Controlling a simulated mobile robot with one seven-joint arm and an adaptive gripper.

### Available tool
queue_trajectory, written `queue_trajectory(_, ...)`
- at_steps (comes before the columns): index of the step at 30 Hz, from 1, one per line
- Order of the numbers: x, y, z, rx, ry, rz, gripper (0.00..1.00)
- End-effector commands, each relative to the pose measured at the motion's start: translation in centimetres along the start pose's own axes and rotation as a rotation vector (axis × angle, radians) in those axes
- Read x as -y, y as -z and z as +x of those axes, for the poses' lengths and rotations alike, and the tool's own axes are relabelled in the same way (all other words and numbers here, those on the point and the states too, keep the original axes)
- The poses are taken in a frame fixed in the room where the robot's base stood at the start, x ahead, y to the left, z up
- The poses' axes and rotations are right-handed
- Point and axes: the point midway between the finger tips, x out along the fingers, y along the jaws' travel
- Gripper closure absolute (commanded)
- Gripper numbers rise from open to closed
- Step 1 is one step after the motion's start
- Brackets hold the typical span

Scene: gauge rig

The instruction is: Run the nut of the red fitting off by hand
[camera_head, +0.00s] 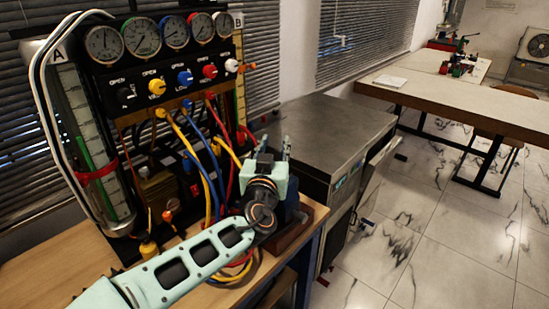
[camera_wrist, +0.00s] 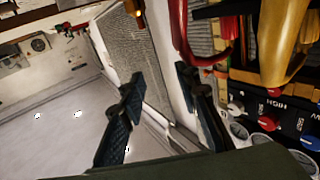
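The red hose (camera_head: 218,122) hangs from the manifold below the red knob (camera_head: 210,71). The red fitting and its nut are too small to tell apart at its upper end. My gripper (camera_head: 275,147) is raised to the right of the hoses, in front of the steel cabinet. In the wrist view my gripper (camera_wrist: 158,76) has its two dark fingers apart, with nothing between them. It does not appear to touch the hose.
The panel carries several gauges (camera_head: 140,35) and valve knobs. Yellow (camera_head: 183,140) and blue (camera_head: 202,140) hoses hang beside the red one. A yellow hose (camera_wrist: 285,42) also looms in the wrist view. The steel cabinet (camera_head: 325,125) stands right; the tiled floor beyond is open.

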Motion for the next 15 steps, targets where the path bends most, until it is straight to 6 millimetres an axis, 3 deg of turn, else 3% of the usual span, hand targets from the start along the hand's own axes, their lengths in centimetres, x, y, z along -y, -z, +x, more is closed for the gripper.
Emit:
queue_trajectory(6, 0.1, 2.1, 0.0, 0.001, 0.002, 0.001, 0.7)
queue_trajectory(15, 0.0, 2.6, 0.0, 0.0, 0.0, -0.001, 0.7)
